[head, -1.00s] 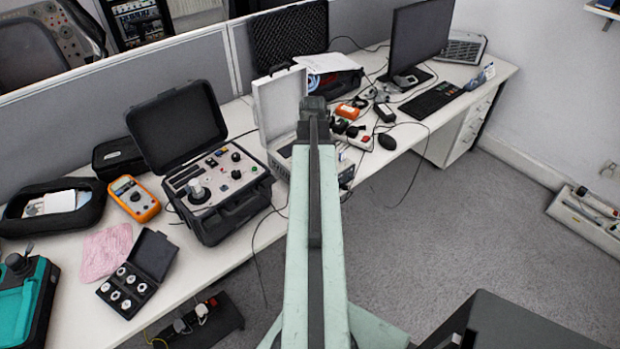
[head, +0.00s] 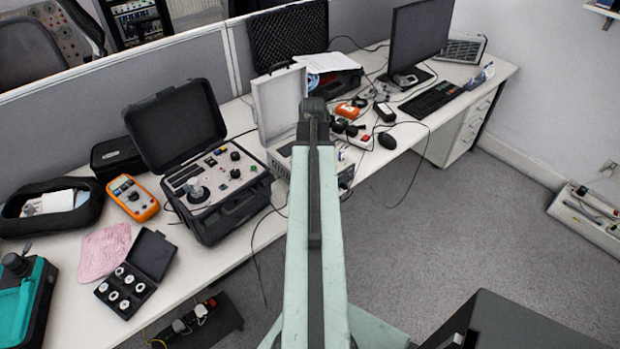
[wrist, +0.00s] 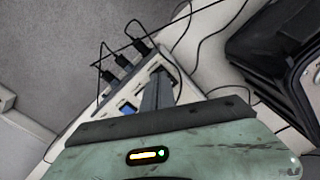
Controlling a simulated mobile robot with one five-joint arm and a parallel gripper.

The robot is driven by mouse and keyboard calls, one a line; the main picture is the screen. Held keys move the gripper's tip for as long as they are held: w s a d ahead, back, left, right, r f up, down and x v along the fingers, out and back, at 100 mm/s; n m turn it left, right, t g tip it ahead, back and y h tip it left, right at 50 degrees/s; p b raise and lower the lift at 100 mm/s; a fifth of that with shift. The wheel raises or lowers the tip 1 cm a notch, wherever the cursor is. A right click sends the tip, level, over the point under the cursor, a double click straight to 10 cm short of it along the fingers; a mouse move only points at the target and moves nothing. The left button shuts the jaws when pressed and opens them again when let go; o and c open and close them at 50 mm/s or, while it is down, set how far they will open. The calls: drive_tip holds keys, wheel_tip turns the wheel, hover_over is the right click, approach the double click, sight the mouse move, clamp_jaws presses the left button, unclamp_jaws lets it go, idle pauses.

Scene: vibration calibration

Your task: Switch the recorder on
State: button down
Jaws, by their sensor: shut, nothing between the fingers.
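A pale case with its lid raised (head: 280,103), which I take to be the recorder, stands on the desk behind my arm in the head view. My arm hides much of its body. In the wrist view its pale panel (wrist: 85,128) shows several black plugs with cables and blue parts near my fingers. My gripper (wrist: 158,88) is shut and empty, its fingers over or against this panel; I cannot tell whether they touch it. The fingers are hidden in the head view. I cannot make out the power switch or its state.
A black case with a control panel (head: 232,168) stands open to the left. An orange meter (head: 133,198), a pink cloth (head: 104,252) and a small box of round parts (head: 128,287) lie farther left. Loose cables, a mouse (head: 387,141) and a monitor (head: 420,42) are to the right.

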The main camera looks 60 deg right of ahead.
drive_tip(key=shift+f+b, duration=0.35)
drive_tip(key=shift+f, duration=0.05)
drive_tip(key=shift+r, duration=0.15)
wheel_tip(320, 180, up, 7)
drive_tip(key=p, duration=0.7)
idle(0.4)
